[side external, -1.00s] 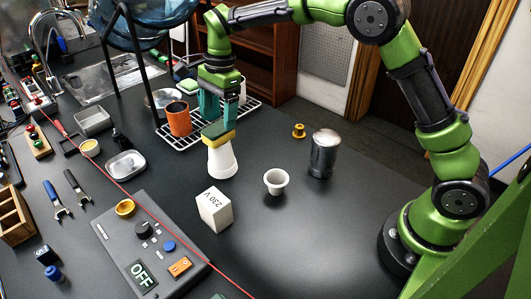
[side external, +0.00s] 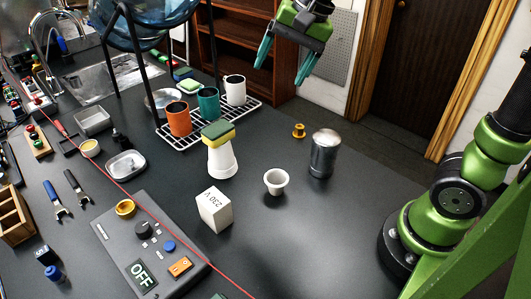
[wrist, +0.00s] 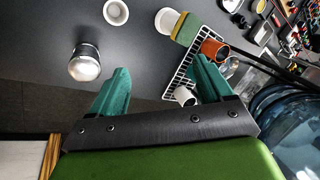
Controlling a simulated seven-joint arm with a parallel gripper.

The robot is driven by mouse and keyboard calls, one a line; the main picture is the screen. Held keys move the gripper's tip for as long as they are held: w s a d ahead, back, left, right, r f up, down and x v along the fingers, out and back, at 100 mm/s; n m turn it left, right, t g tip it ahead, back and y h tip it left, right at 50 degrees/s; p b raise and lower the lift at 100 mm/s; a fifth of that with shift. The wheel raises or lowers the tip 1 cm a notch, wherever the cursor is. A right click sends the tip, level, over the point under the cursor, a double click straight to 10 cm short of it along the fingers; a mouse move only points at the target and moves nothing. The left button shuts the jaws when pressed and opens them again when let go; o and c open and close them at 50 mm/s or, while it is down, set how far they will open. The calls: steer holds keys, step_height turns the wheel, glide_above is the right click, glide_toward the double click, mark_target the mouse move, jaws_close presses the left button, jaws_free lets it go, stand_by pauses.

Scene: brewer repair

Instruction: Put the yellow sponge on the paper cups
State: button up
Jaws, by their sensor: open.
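The yellow sponge (side external: 217,133), with a green top layer, lies on the upturned stack of white paper cups (side external: 222,160) in the side view. It also shows on the cups at the upper right of the wrist view (wrist: 186,29). My gripper (side external: 281,75) is open and empty, high above the table at the top of the side view, well apart from the sponge. Its two teal fingers are spread wide in the wrist view (wrist: 160,88).
A wire rack (side external: 199,141) holds orange, teal and white mugs behind the cups. A white cup (side external: 276,181), a metal canister (side external: 324,153) and a white 230 V block (side external: 214,209) stand nearby. A control box (side external: 150,245) is in front. The table's right part is clear.

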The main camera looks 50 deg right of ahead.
steer(key=s+d+f+n+t, duration=0.1)
steer(key=s+f+n, duration=0.1)
steer(key=s, duration=0.4)
steer(key=s+f+n+t, duration=0.2)
steer(key=s+f+n, duration=0.1)
steer(key=s, duration=0.3)
steer(key=shift+s+d+f+n+h, duration=0.15)
steer(key=shift+d+n+h, duration=0.2)
steer(key=shift+n, duration=0.25)
